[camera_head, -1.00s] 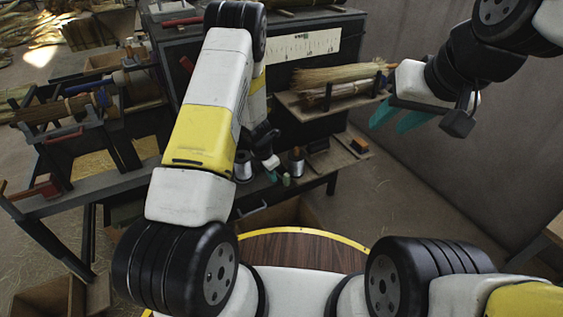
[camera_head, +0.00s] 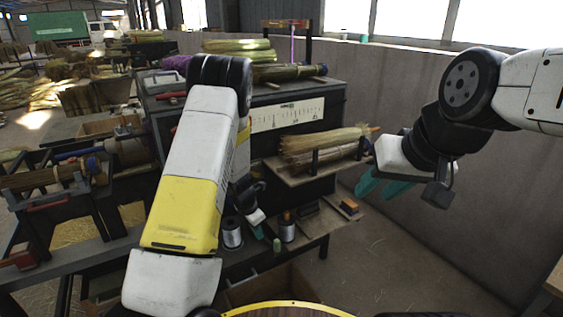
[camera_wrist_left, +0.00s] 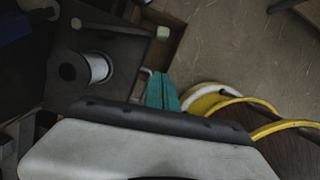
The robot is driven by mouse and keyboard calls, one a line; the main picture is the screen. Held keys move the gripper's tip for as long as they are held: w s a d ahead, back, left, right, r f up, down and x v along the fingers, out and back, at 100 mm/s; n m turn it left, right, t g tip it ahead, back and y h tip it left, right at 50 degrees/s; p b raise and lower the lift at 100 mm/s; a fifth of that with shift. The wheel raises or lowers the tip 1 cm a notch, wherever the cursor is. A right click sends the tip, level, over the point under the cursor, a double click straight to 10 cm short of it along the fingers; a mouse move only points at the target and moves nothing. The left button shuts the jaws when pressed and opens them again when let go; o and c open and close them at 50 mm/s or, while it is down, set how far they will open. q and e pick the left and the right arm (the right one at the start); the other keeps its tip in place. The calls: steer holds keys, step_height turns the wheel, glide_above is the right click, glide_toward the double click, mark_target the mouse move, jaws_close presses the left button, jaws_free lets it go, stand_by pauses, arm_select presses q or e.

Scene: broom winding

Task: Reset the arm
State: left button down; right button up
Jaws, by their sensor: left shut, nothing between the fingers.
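My left arm reaches forward over the workbench. My left gripper (camera_head: 267,229) hangs low beside the bench's lower shelf, partly hidden by its own arm. In the left wrist view its teal fingers (camera_wrist_left: 162,92) lie side by side, shut with nothing between them. My right gripper (camera_head: 382,187) is raised at the right, in front of the grey wall. Its teal fingers point down and left, look spread apart, and hold nothing visible.
Wire spools (camera_head: 232,233) stand on the shelf close to my left gripper; one also shows in the wrist view (camera_wrist_left: 99,68). A straw bundle (camera_head: 325,141) lies on a rack between the grippers. A winding frame (camera_head: 48,203) stands at the left. Floor at right is clear.

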arm_select(q)
steer(key=s+d+r+m+t+h, duration=0.1)
steer(key=s+r+m, duration=0.25)
steer(key=r, duration=0.55)
steer(key=s+d+r+m+h, duration=0.1)
steer(key=s+r+m, duration=0.1)
steer(key=r+m, duration=0.5)
steer(key=s+d+r+m+t, duration=0.1)
steer(key=s+r+m, duration=0.2)
steer(key=r, duration=0.9)
steer(key=s+a+r+m+t+y, duration=0.1)
steer(key=s+a+r+m, duration=0.1)
steer(key=s+r+m, duration=0.3)
steer(key=s+a+r+m+t, duration=0.1)
steer(key=s+a+r+m, duration=0.1)
steer(key=s+r+m, duration=0.3)
steer(key=s+m, duration=0.4)
steer(key=s, duration=0.5)
steer(key=shift+a+r+y, duration=0.15)
steer(key=shift+a+y, duration=0.15)
steer(key=shift+y, duration=0.1)
